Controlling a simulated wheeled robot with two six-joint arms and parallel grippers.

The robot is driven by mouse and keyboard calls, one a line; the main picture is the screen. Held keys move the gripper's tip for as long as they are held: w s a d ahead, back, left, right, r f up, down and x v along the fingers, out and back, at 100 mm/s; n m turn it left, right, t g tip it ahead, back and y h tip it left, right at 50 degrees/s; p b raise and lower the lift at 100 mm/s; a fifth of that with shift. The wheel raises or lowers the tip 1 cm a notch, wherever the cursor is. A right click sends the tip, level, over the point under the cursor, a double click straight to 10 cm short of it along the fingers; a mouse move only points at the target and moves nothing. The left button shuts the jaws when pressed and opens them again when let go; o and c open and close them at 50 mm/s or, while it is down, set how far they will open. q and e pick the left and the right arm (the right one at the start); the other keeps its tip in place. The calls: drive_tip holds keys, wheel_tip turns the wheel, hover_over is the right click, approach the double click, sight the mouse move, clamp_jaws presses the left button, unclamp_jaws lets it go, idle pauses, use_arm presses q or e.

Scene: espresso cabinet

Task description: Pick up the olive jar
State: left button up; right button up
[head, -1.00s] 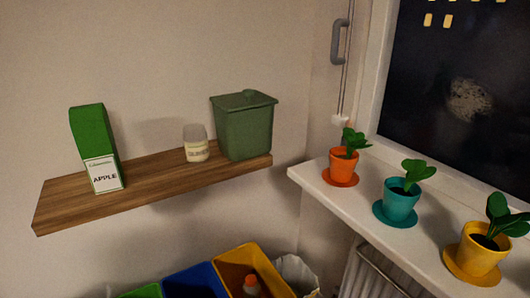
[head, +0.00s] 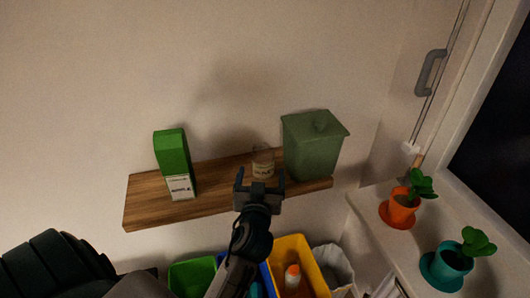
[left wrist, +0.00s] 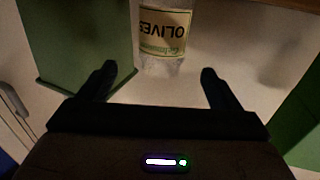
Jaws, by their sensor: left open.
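The olive jar (head: 263,160) is a small clear jar with a cream label, standing on the wooden wall shelf (head: 222,204) just left of the green lidded canister. In the left wrist view the jar (left wrist: 163,40) appears upside down at the top, its label reading "OLIVES". My left gripper (head: 260,177) is open in front of the jar and hides its lower part in the head view. In the left wrist view the open fingers (left wrist: 158,78) are spread to either side of the jar's line, with the jar beyond them, not gripped. My right gripper is not in view.
The green canister (head: 312,153) stands close on the jar's right. A green apple carton (head: 175,165) stands farther left, with bare shelf between. Several coloured bins, including a yellow one (head: 292,245), are below. Potted plants stand on the white sill (head: 385,238) at right.

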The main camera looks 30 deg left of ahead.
sight(262, 163)
use_arm(q)
drive_tip(key=p+x, duration=0.1)
drive_tip(key=x, duration=0.3)
drive_tip(key=shift+s+a+r, duration=0.1)
drive_tip(key=shift+r, duration=0.05)
drive_tip(key=p+x, duration=0.3)
drive_tip(key=x, duration=0.2)
drive_tip(key=shift+s+a, duration=0.1)
drive_tip(key=shift+f, duration=0.25)
drive_tip(key=c, duration=1.2)
drive_tip(key=shift+r, duration=0.15)
